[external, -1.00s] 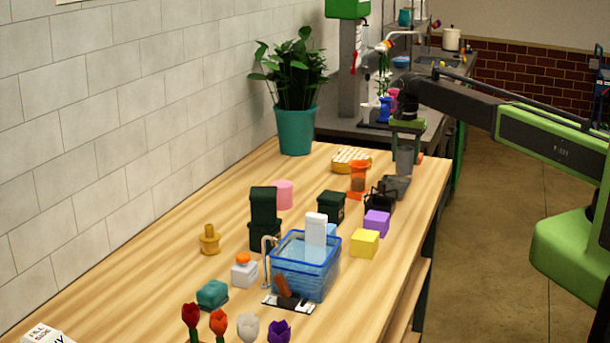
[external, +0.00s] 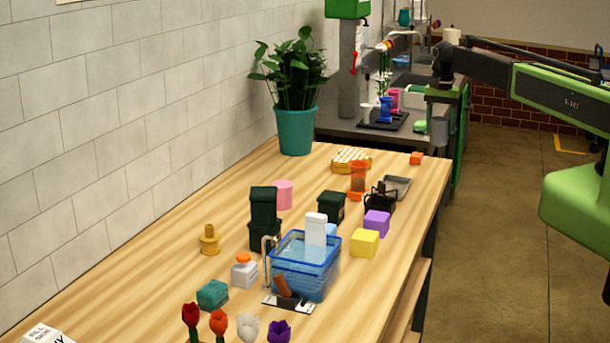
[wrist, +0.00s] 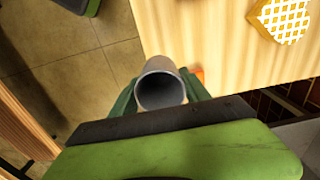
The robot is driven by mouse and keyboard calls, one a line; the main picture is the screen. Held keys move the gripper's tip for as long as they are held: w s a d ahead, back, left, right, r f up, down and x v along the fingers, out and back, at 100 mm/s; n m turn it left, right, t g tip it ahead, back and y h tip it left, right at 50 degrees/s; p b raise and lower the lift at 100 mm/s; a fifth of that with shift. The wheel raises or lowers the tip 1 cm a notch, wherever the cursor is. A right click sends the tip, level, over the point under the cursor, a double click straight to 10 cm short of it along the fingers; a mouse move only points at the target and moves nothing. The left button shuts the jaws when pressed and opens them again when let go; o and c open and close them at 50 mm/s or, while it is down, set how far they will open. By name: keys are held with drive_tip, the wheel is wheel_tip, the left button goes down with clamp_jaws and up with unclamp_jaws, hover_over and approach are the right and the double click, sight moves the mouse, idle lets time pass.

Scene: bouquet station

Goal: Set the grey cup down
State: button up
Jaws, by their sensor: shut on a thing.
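The grey cup (external: 439,131) hangs upright under my gripper (external: 441,97) in the external view. In the wrist view the cup (wrist: 161,90) sits between the two green fingers, and my gripper (wrist: 160,95) is shut on it. I look down into its open, empty-looking mouth. The cup is held in the air just past the far right corner of the wooden table (external: 150,250). In the wrist view, tiled floor shows to its left and the table edge to its right.
A small orange block (external: 416,158) lies near the table's far right corner. A grey tray (external: 397,184), an orange cup-like thing (external: 357,177) and a yellow waffle-patterned block (external: 351,160) stand nearby. The table's right strip beside the tray is clear. A workbench stands behind.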

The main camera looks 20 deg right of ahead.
drive_tip(key=shift+s+d+r, duration=0.2)
drive_tip(key=shift+d+r, duration=0.05)
drive_tip(key=shift+d, duration=0.15)
